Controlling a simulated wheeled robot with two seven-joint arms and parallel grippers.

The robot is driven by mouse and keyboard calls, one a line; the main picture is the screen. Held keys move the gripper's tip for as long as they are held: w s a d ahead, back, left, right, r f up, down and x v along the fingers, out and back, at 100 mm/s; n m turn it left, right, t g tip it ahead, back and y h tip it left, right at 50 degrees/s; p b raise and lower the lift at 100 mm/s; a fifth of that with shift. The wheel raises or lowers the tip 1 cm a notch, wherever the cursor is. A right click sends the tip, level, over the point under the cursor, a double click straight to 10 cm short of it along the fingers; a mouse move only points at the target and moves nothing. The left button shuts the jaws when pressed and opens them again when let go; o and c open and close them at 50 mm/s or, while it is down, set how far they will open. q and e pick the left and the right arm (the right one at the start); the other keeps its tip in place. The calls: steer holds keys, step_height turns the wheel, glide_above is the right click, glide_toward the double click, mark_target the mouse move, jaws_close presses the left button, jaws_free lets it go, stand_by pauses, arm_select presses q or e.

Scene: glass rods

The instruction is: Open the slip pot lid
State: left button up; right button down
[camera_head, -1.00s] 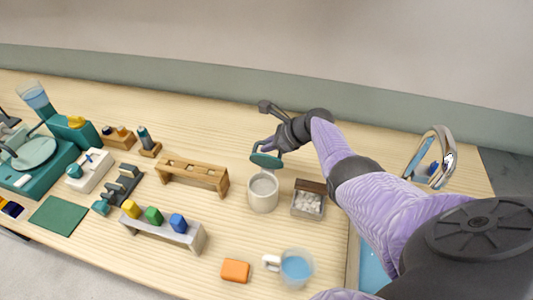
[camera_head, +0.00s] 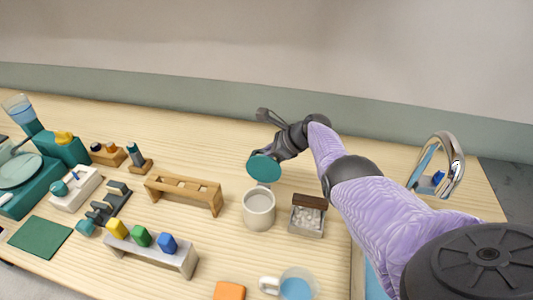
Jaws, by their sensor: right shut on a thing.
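The slip pot (camera_head: 259,211) is a pale grey-white cylinder on the wooden table, with its top open and its inside showing. Its teal round lid (camera_head: 264,167) is tilted up above and behind the pot's rim, facing the camera. My right gripper (camera_head: 270,144) is at the lid's far side and is shut on it; the fingertips are partly hidden. Whether the lid touches the pot's back rim cannot be told. My left gripper is not in view.
A small box of white pieces (camera_head: 307,216) stands close right of the pot. A wooden rack (camera_head: 184,192) is to the left. A mug of blue liquid (camera_head: 296,287) and an orange block (camera_head: 229,291) are in front. The table behind is clear.

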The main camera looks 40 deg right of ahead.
steer(key=c, duration=0.6)
jaws_free()
steer(key=shift+c, duration=0.2)
steer(key=shift+r, duration=0.15)
steer(key=p+v, duration=0.4)
steer(key=shift+r+p, duration=0.3)
steer(key=shift+p, duration=0.05)
steer(key=p+v, duration=0.3)
steer(key=v, duration=0.2)
steer(key=shift+s+d, duration=0.15)
steer(key=shift+s, duration=0.05)
